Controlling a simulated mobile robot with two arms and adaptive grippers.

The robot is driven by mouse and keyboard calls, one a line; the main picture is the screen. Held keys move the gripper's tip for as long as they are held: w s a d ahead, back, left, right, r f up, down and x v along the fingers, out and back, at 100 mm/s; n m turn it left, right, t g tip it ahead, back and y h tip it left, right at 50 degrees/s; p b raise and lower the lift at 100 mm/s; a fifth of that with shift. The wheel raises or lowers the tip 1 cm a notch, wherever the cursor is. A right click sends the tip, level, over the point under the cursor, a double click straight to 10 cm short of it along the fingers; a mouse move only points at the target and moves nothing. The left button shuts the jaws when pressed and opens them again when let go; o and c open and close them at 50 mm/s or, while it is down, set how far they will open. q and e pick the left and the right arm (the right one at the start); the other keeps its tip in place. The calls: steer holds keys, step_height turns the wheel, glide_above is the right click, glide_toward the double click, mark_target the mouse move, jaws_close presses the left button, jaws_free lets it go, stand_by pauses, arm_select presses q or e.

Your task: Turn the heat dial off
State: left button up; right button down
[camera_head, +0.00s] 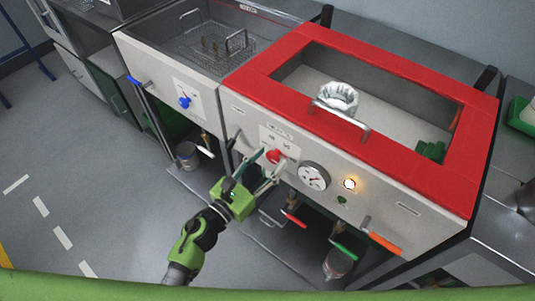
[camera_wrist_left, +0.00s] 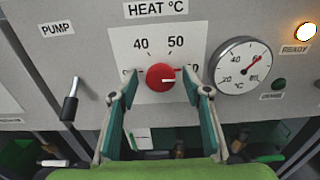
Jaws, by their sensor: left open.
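The heat dial is a round red knob (camera_wrist_left: 161,77) on a white plate under a "HEAT °C" label, with 40 and 50 marked above it. Its white pointer line points to the right, toward a red mark partly hidden by a finger. In the head view the dial (camera_head: 274,156) is on the front panel of the red-topped tank. My left gripper (camera_wrist_left: 160,84) is open, with one finger on each side of the dial; I cannot tell whether they touch it. It also shows in the head view (camera_head: 269,160). My right gripper is not in view.
A pump lever (camera_wrist_left: 70,105) is left of the dial. A gauge (camera_wrist_left: 243,66) and a lit ready lamp (camera_wrist_left: 304,30) are to its right. Coloured valve handles sit below the panel, including an orange one (camera_head: 384,243). A blue dial (camera_head: 184,102) is on the neighbouring tank.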

arm_select(q)
steer(key=shift+s, duration=0.1)
steer(key=c, duration=1.1)
steer(key=shift+o, duration=0.2)
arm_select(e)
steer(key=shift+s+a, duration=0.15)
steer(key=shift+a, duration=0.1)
